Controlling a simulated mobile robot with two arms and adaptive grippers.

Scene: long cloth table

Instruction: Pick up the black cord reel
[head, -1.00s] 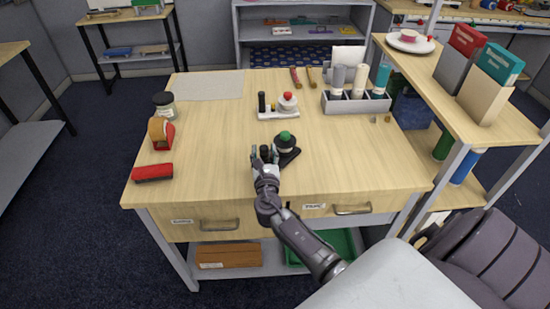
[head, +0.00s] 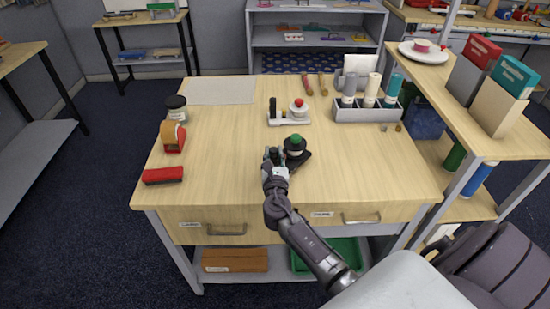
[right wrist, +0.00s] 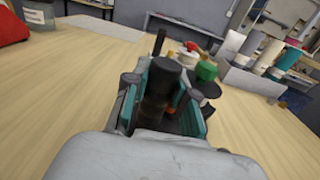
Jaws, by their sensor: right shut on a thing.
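The black cord reel (head: 296,144) has a dark base, a round drum with a green knob, and a dark upright grip at its left. It is near the front middle of the table, and I cannot tell whether its base touches the top. My right gripper (head: 274,156) is shut on the grip. In the right wrist view the black grip (right wrist: 162,82) stands between the teal-lined fingers of the gripper (right wrist: 160,100), with the green knob (right wrist: 206,70) just beyond to the right. The fingers hide much of the base. My left gripper is not in view.
Behind stands a white reel (head: 297,108) with a red knob. A grey organiser (head: 365,114) with bottles is at the back right. A red stapler-like block (head: 163,175), a tape dispenser (head: 172,136) and a jar (head: 177,108) are at left. The table's middle left is clear.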

